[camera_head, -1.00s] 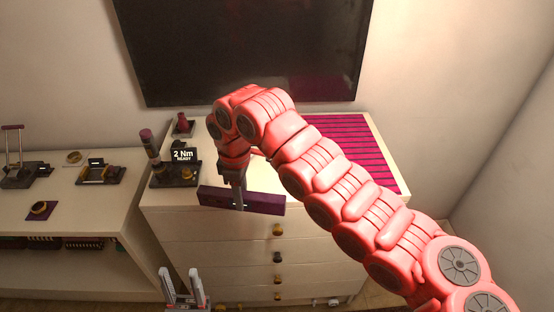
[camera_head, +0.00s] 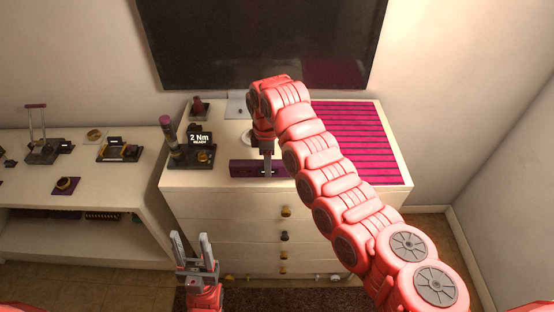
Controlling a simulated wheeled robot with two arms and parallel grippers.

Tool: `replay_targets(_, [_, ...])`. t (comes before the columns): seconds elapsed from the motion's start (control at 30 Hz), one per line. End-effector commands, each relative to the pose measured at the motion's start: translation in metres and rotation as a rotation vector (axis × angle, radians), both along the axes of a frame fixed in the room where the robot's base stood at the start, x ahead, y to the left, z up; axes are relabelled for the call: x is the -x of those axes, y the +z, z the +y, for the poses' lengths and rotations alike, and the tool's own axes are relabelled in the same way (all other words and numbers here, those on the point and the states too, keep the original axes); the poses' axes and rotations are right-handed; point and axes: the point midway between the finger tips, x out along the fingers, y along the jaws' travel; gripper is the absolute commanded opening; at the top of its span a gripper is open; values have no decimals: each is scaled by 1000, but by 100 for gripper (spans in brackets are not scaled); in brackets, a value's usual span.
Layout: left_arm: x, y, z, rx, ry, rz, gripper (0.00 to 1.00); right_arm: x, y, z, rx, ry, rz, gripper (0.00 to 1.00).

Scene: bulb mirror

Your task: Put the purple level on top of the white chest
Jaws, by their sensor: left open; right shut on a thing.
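The purple level (camera_head: 243,168) is a long dark purple bar near the front edge of the white chest's (camera_head: 215,182) top. My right gripper (camera_head: 267,168) is shut on it from above, near its middle; my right arm hides part of its right end. The level lies lengthwise along the front edge; I cannot tell whether it touches the top. My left gripper (camera_head: 194,252) is open and empty, low in front of the chest's drawers.
A black "2 Nm" device (camera_head: 197,150) stands left of the level. A purple striped mat (camera_head: 345,135) covers the top's right side. A lower white bench (camera_head: 100,180) with several small tools stands left. A dark screen (camera_head: 260,45) hangs behind.

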Motion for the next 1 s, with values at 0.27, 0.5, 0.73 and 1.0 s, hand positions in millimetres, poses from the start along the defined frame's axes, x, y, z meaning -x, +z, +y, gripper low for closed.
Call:
replay_targets(0.27, [0, 8, 0, 0, 0, 0, 50, -27, -2, -18, 7, 1, -1, 0])
replay_targets(0.5, [0, 8, 0, 0, 0, 0, 50, -33, -2, -22, 3, -1, 0, 0])
replay_targets(0.73, [0, 17, 0, 0, 0, -1, 50, -35, -27, -24, -1, -1, 4, 0])
replay_targets(1.0, [0, 13, 0, 0, 0, 0, 50, -37, -38, -25, -3, -3, 0, 0])
